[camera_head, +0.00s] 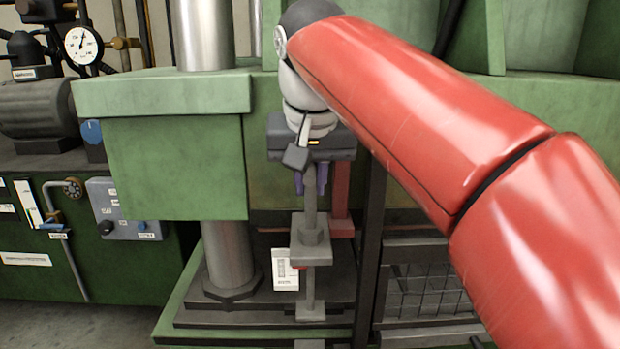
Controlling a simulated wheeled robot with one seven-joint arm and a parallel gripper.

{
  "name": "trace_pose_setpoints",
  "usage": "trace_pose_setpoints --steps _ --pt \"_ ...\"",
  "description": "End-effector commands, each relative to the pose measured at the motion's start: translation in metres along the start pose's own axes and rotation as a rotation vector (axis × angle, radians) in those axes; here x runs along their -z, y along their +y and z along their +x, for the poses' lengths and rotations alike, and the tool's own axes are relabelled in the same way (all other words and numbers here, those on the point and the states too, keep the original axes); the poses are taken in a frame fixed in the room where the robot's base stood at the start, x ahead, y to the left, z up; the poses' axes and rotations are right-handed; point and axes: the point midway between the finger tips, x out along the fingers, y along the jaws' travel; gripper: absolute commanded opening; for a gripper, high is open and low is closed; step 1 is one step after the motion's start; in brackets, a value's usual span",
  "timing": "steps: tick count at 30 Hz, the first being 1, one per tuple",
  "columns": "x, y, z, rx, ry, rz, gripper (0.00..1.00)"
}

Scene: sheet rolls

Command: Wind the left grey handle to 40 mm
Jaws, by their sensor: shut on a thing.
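My gripper (311,180) points down near the middle of the view, with purple fingers at its tip. It is shut on the top of a grey handle (310,208), an upright bar between the fingers. The bar's very top is hidden by the fingers. Below, the handle joins a grey stepped block (311,244) on a thin grey post. A white scale plate (285,271) sits just left of this post, with a small red mark at its right edge. Its figures are too small to read.
A large green machine block (175,165) stands close to the left of my gripper, above a thick steel column (228,255). A dark upright post (370,250) and a wire mesh guard (430,290) are to the right. A control box (125,210) is at far left.

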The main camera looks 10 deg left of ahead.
Motion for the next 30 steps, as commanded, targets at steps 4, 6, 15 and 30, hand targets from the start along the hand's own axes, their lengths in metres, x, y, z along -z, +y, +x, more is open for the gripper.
trace_pose_setpoints --steps 4,6,15,30 --pt "0.0015 0.0004 -0.0032 0.021 0.000 -0.049 0.00" --pt "0.0015 -0.0001 -0.0034 0.041 0.000 -0.094 0.00" --pt "0.0000 -0.0025 -0.0008 0.067 0.002 -0.158 0.00" --pt "-0.0001 -0.0019 -0.0005 0.065 0.001 -0.155 0.39"
